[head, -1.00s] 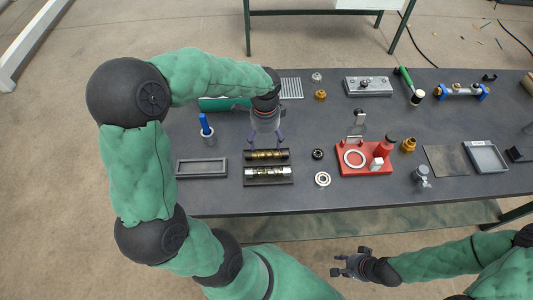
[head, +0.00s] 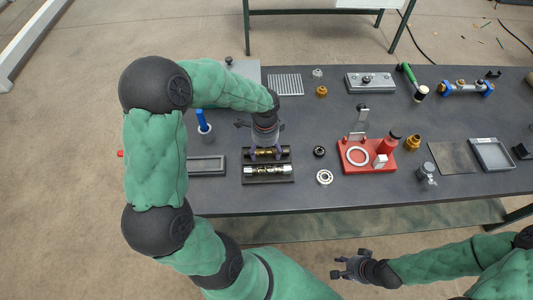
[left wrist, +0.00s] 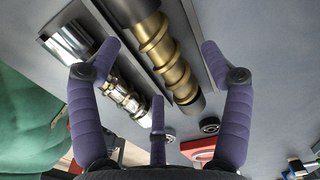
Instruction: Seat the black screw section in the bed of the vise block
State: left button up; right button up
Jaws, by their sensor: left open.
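A dark tray (head: 268,181) holds two screw sections side by side. The far one (left wrist: 165,50) is brass-coloured with black ends and also shows in the head view (head: 262,155); the near one (left wrist: 125,95) is silver. No wholly black section is plain to see. My left gripper (left wrist: 160,50) is open over the brass section, its fingers spread to either side; I cannot tell if they touch it. It also shows in the head view (head: 266,153). A grey block with a black knob (head: 370,83) at the back may be the vise block. My right gripper (head: 343,266) looks open and empty, off the table's front.
The table's front middle is fairly clear.

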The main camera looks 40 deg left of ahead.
pick_arm(q)
jog(key=shift+f, duration=0.45)
grip_shut()
jog(key=shift+r, duration=0.1)
